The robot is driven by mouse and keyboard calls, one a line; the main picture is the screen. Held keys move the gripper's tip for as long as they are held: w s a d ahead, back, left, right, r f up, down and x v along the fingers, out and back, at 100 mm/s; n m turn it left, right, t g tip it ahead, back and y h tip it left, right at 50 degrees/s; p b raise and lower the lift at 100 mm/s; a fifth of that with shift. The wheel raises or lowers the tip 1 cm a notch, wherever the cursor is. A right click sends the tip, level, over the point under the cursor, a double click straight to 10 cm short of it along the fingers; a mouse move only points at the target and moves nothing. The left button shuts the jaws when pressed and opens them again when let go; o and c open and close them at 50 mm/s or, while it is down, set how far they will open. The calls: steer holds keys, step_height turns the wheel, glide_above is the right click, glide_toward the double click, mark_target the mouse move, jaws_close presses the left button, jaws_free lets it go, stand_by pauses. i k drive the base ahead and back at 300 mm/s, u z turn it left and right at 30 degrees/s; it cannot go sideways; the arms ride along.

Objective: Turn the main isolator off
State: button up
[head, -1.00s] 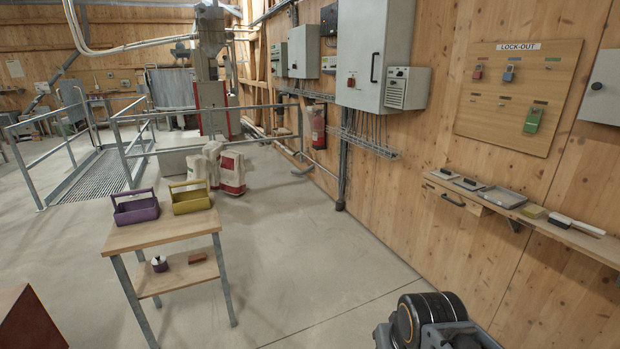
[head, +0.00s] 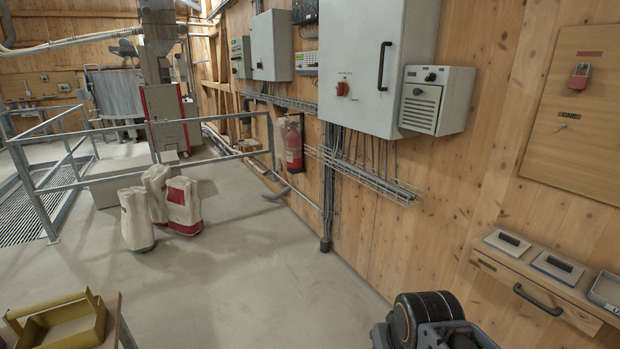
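A large grey electrical cabinet (head: 366,62) hangs on the wooden wall at the upper middle right. On its front is a red rotary switch (head: 343,89) with a small label above it, which I take to be the main isolator. The lettering is too small to read, and I cannot tell the exact angle of its handle. A long black door handle (head: 383,66) sits to the right of the switch. Part of my arm shows at the bottom right edge, well below and in front of the cabinet. My gripper's fingers are not visible.
A grey vented unit (head: 437,98) sticks out right of the cabinet, with a wire cable tray (head: 362,172) below. A shelf (head: 540,285) runs along the right wall. A yellow caddy (head: 62,322) stands at lower left. Feed sacks (head: 160,205) stand on open floor.

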mark_target(342, 88)
steer(key=z, duration=0.25)
steer(key=i, duration=2.15)
steer(key=u, duration=1.05)
steer(key=i, duration=0.85)
steer(key=u, duration=0.75)
